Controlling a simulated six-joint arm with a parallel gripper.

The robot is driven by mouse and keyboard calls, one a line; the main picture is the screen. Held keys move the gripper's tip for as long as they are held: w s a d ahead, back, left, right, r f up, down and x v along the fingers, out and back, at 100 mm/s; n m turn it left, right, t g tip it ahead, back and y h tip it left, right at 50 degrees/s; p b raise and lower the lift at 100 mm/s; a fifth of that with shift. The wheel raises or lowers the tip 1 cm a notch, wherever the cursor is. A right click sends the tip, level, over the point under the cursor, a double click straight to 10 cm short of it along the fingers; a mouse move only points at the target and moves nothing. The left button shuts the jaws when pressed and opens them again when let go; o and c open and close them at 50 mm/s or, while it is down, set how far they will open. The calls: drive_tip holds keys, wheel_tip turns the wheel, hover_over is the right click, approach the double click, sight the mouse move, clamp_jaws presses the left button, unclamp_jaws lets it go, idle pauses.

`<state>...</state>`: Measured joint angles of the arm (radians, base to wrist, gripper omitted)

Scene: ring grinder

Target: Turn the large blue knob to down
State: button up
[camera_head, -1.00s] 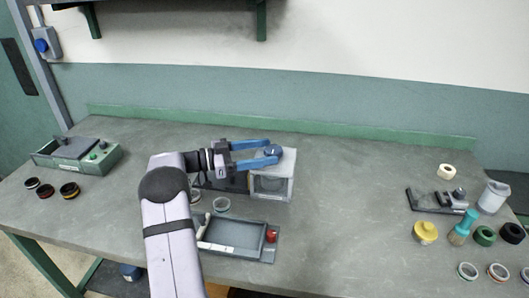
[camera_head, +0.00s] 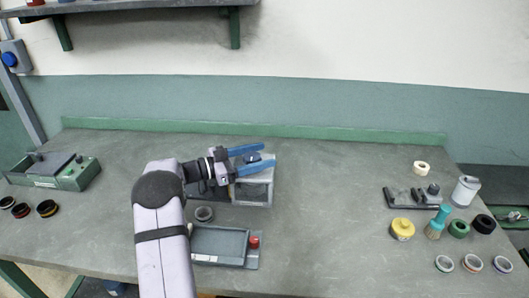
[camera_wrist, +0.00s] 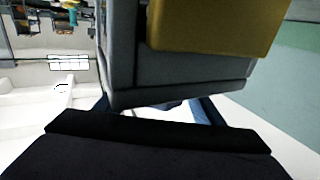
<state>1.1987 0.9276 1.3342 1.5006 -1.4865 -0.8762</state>
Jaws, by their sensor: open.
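The grinder box (camera_head: 254,192), pale with a dark front window, stands near the table's middle. A dark blue knob (camera_head: 252,157) shows on its top, partly hidden by my fingers. My gripper (camera_head: 267,155) is open, with two bright blue fingers reaching rightward over the box, one on the far side of the knob and one on the near side. I cannot tell whether they touch it. In the wrist view, a grey block with a yellow part (camera_wrist: 215,25) fills the upper middle, and blue finger parts show below it; the knob is not clearly seen there.
A grey tray (camera_head: 220,262) with a red knob (camera_head: 254,242) and a grey ring (camera_head: 204,214) lie in front. A green-sided unit (camera_head: 62,172) stands left. Rings, jars and a brush stand right. A blue button (camera_head: 10,59) is on the wall.

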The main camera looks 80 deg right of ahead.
drive_tip(key=shift+x, duration=0.9)
drive_tip(key=c, duration=1)
drive_tip(key=shift+y, duration=0.3)
drive_tip(key=shift+c, duration=0.2)
drive_tip(key=shift+m+g, duration=0.3)
drive_tip(key=shift+s+a+m+g+y, duration=0.1)
drive_tip(key=shift+a+m+g+y, duration=0.15)
drive_tip(key=shift+m+y, duration=0.4)
